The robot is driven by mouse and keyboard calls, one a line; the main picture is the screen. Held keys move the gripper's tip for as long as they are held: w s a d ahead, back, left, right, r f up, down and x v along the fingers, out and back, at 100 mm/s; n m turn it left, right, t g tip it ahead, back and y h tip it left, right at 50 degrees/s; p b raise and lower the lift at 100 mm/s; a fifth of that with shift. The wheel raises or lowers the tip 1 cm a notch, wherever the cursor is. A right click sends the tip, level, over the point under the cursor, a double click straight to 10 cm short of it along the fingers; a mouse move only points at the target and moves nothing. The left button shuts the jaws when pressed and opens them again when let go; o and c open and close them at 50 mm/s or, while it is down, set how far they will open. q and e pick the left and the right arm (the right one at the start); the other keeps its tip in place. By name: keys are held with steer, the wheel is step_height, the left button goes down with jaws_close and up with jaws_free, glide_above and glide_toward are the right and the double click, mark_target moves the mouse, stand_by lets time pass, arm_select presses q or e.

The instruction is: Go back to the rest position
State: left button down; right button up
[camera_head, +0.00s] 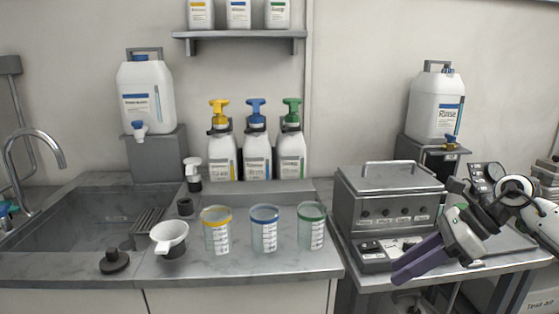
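My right gripper (404,269) is in the head view at the right, with purple fingers pointing down and to the left. It is in front of the grey metal box with a lid handle (388,200) and hides part of the control panel (372,250) at its foot. The fingers overlap from this angle, so I cannot tell how far apart they are. I see no object between them. My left gripper is out of view.
Three cups with yellow (217,236), blue (265,234) and green (311,231) rims stand on the counter, before three pump bottles (257,155). A sink (75,222) is at left. A Rinse canister (437,105) stands behind the box.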

steer(key=s+a+f+m+t+y, duration=0.2)
steer(key=a+m+y, duration=0.3)
steer(key=a, duration=0.5)
steer(key=s+a+f+m+t+y, duration=0.15)
steer(key=a+m+y, duration=0.3)
steer(key=a, duration=0.55)
steer(key=s+d+f+m+t+h, duration=0.35)
steer(key=f+m+t+h, duration=0.35)
steer(key=m, duration=0.7)
steer(key=s+d+f+m+t+h, duration=0.4)
steer(key=f+m, duration=0.4)
steer(key=m, duration=0.6)
steer(key=s+d+f+m+g+h, duration=0.2)
steer(key=s+f+m+g+h, duration=0.2)
steer(key=s+f+m+g, duration=0.4)
steer(key=s+f+m, duration=0.1)
steer(key=s+f, duration=0.4)
steer(key=s, duration=0.3)
steer(key=shift+s+f+p, duration=0.25)
steer(key=shift+s+p, duration=0.05)
steer(key=shift+d, duration=0.1)
